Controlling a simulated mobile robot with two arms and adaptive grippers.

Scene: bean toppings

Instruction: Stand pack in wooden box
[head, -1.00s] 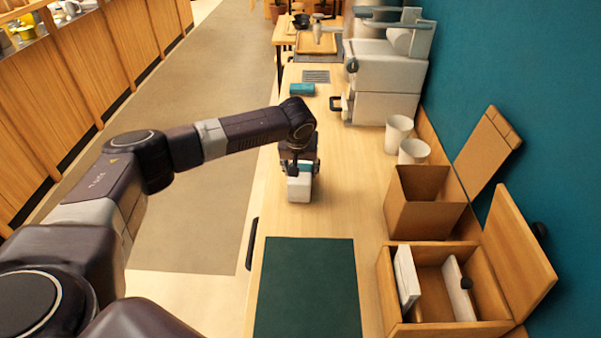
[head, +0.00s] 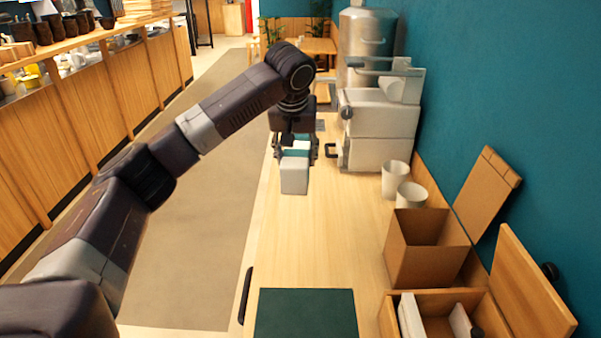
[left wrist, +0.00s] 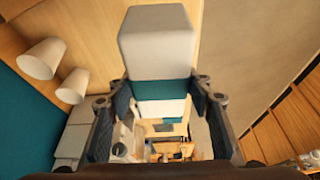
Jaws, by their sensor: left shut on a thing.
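The pack (head: 294,178), white with a teal band, is held by my left gripper (head: 294,152) above the counter. In the left wrist view the pack (left wrist: 156,50) sits between the two fingers, which press on its sides around the teal band. The wooden box (head: 389,316) stands at the lower right with its lid (head: 535,290) open against the wall side. White upright pieces (head: 411,315) show inside it. The box's near part is cut off by the frame edge. My right gripper is not in view.
An open cardboard box (head: 425,260) stands just behind the wooden box. Two white cups (head: 395,178) and a grey machine (head: 380,130) stand along the wall. A dark green mat (head: 306,315) lies on the near counter. The counter's middle (head: 320,240) is clear.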

